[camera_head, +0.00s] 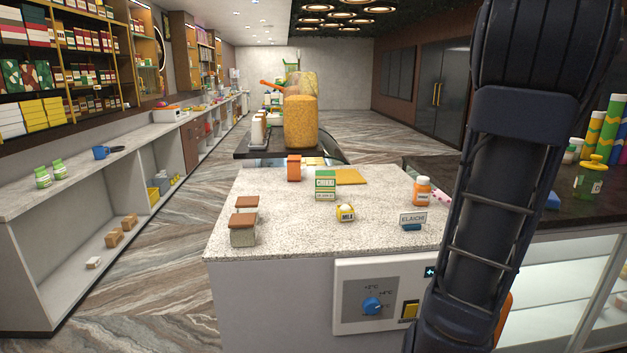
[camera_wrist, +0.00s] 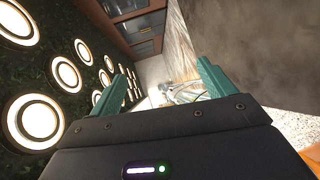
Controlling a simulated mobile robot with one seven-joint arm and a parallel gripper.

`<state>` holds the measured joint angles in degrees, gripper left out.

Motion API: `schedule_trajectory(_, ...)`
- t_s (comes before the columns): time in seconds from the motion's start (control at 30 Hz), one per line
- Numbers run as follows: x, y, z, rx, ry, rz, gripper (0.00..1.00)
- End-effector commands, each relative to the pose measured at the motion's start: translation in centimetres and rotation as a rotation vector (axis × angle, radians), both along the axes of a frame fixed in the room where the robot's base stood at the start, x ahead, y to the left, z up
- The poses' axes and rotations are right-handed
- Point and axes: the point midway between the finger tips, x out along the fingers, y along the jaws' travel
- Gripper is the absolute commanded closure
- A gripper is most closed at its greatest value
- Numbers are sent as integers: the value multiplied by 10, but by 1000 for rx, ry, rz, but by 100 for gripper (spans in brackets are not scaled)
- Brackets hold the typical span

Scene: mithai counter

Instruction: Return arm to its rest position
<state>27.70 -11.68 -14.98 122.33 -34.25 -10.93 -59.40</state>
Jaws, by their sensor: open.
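My arm (camera_head: 490,170) rises along the right side of the head view, dark and thick, in front of the counter's right end. My gripper does not show in the head view. In the wrist view my gripper (camera_wrist: 165,85) has two teal fingers set wide apart with nothing between them. The wrist camera looks towards ring-shaped ceiling lights (camera_wrist: 68,75) and the far room, tilted. No object touches the fingers.
Shelves line the left. The marbled floor (camera_head: 150,255) between is clear.

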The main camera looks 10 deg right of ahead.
Motion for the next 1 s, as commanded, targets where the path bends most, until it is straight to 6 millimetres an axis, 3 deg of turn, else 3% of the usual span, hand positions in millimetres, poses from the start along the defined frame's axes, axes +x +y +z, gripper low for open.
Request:
schedule_trajectory(0.03,-1,29,-5,92,-13,-4,18)
schedule_trajectory(0.27,-25,149,-50,537,-17,-75,18)
schedule_trajectory(0.47,-72,252,-96,883,52,-171,18)
schedule_trajectory(0.6,-117,318,-128,1084,134,-262,18)
schedule_trajectory(0.8,-182,386,-166,1277,260,-408,18)
schedule_trajectory(1.0,-217,413,-184,1347,327,-493,18)
